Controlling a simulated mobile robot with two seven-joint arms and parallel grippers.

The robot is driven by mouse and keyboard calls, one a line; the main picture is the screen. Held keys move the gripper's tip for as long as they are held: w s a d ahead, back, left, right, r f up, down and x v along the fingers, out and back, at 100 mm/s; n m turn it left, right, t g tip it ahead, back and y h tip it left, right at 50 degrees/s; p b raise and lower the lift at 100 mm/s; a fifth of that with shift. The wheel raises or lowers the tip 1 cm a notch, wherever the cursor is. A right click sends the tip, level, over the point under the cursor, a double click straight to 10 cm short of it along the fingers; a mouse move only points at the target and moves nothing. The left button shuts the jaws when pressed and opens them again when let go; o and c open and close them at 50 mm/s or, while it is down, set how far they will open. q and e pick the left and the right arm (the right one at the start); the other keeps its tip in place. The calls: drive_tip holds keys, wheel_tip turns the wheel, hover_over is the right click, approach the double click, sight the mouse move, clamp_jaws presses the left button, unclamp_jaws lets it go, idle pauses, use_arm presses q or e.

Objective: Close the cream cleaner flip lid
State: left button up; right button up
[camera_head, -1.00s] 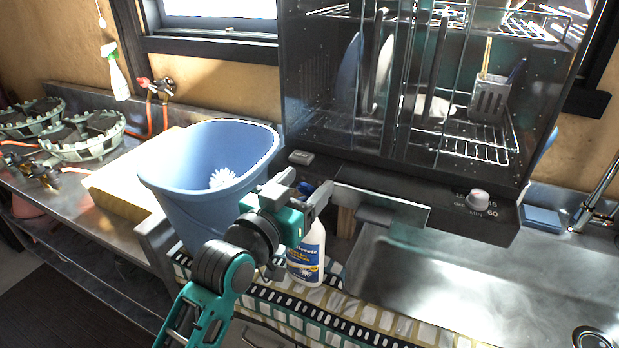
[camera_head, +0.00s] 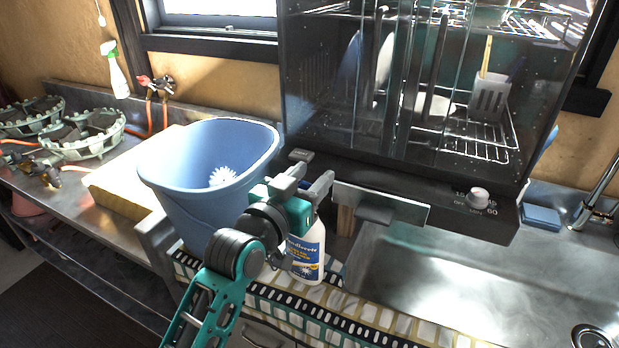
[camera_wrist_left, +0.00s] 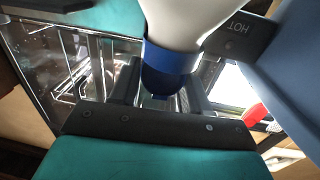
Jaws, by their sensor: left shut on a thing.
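The cream cleaner is a white bottle with a blue and yellow label (camera_head: 306,258), standing upright on the patterned tile strip at the counter's front. My left gripper (camera_head: 313,180) is at the bottle's top and hides the lid in the head view. In the left wrist view, the white bottle body (camera_wrist_left: 187,18) comes in from the top, and its blue cap (camera_wrist_left: 170,58) sits between the two dark fingers of my left gripper (camera_wrist_left: 160,92). The gripper is shut on the cap. I cannot tell the flip lid's exact angle. My right gripper is not in view.
A blue bucket (camera_head: 175,165) with a white brush (camera_head: 222,176) stands close left of the bottle. Behind is a dark glass-fronted dish cabinet (camera_head: 340,120). The sink (camera_head: 450,260) lies to the right. A cutting board (camera_head: 118,185) and stove burners (camera_head: 85,135) are further left.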

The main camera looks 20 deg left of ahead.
use_arm(q)
drive_tip(key=shift+c, duration=0.7)
drive_tip(key=t+b, duration=0.1)
drive_tip(key=b, duration=0.2)
drive_tip(key=s+f+t+b, duration=0.1)
drive_tip(key=t+b, duration=0.1)
drive_tip(key=b, duration=0.1)
drive_tip(key=shift+a, duration=0.1)
drive_tip(key=shift+s+r+t+b, duration=0.1)
drive_tip(key=shift+r+t+b, duration=0.1)
drive_tip(key=shift+t+b, duration=0.3)
drive_tip(key=shift+r+h, duration=0.1)
drive_tip(key=shift+h, duration=0.2)
drive_tip(key=o, duration=1)
drive_tip(key=shift+s, duration=0.15)
